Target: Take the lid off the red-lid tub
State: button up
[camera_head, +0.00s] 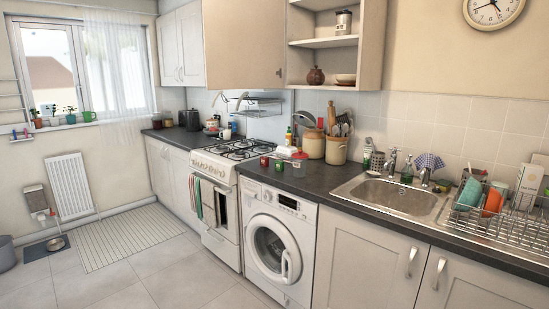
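A small pale tub with a red lid (299,155) seems to stand on the dark worktop above the washing machine. It is small in this view, and I cannot tell how the lid sits on it. My gripper is not in view.
A utensil crock (337,150) and a large jar (314,144) stand just right of the tub. The hob (243,149) is to the left, the sink (397,196) to the right. A washing machine (275,240) sits below. The floor (170,275) at front left is clear.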

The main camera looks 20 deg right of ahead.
aim_at(300, 154)
jog(key=i+l, duration=0.25)
jog(key=i, duration=0.25)
jog(key=i+l, duration=0.25)
jog(key=i, duration=0.25)
jog(key=i+l+z, duration=0.1)
jog(key=i+l, duration=0.15)
jog(key=i, duration=0.25)
jog(key=i+l, duration=0.25)
jog(key=i, duration=0.25)
